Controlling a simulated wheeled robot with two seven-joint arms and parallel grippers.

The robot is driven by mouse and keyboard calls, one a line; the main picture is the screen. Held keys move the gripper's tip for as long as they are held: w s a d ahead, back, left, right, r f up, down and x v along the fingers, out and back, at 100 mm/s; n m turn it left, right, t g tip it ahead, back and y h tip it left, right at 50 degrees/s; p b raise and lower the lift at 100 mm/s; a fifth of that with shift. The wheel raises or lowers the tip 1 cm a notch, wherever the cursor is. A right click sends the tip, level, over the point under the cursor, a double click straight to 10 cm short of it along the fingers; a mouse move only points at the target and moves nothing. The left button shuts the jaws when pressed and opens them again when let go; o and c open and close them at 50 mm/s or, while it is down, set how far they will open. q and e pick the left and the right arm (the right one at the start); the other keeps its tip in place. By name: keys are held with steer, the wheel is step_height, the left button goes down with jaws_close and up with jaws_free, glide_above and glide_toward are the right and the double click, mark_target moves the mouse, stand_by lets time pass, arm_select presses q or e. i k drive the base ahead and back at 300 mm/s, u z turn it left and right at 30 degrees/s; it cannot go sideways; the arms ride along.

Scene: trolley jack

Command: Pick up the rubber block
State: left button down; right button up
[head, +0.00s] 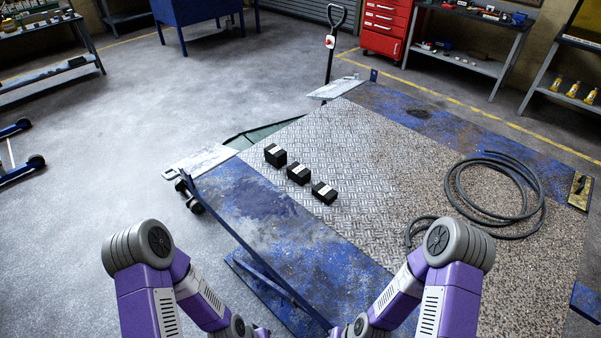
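Three black blocks with pale strips on top lie in a slanting row on the metal tread plate (350,150). The far block (275,155) is at the upper left, the middle block (298,174) is beside it, and the near block (324,193) is at the lower right. Small gaps show between them. I cannot tell from their looks which one the task means. Both my purple and grey arms are folded low at the bottom edge, well short of the blocks. Neither gripper shows; both are below the picture edge.
A coiled black hose (497,194) lies on the right of the platform. The worn blue platform edge (270,220) lies between my arms and the blocks. A jack handle (334,45) stands behind, near a red tool cabinet (385,28). The floor at left is mostly clear.

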mark_target(276, 157)
steer(key=u, duration=0.45)
steer(key=k, duration=1.1)
steer(key=u, duration=1.05)
steer(key=i, duration=0.65)
steer(key=u, duration=0.35)
steer(key=i, duration=3.9)
steer(key=z, duration=1.85)
steer(key=i, duration=1)
steer(key=z, duration=1)
